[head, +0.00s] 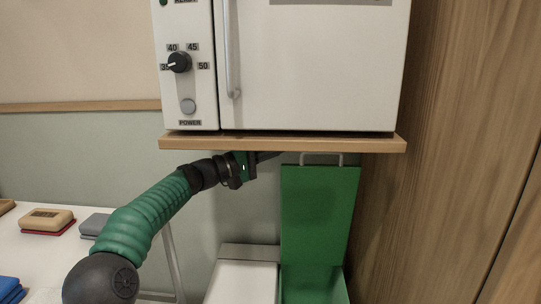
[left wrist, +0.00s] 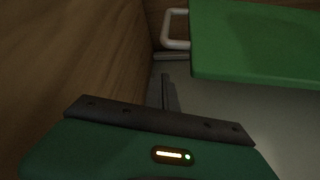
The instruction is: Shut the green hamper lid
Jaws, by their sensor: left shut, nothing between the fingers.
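The green hamper (head: 315,285) stands low at the bottom right of the middle in the head view. Its green lid (head: 320,215) is up, standing about upright, with a pale bar handle (head: 320,158) at its top edge. In the left wrist view the lid (left wrist: 262,45) fills the upper right, and its handle (left wrist: 174,30) shows at its left. My left gripper (head: 268,157) is shut and empty, just left of the lid's top edge. Its fingers (left wrist: 168,92) appear apart from lid and handle in the wrist view. My right gripper is out of view.
A white cabinet (head: 315,75) with a dial sits on a wooden shelf (head: 285,143) right above the lid's top and my left gripper. A white box (head: 243,283) stands left of the hamper. A wooden panel (head: 435,180) is close on the right. A white table (head: 30,245) holds small items.

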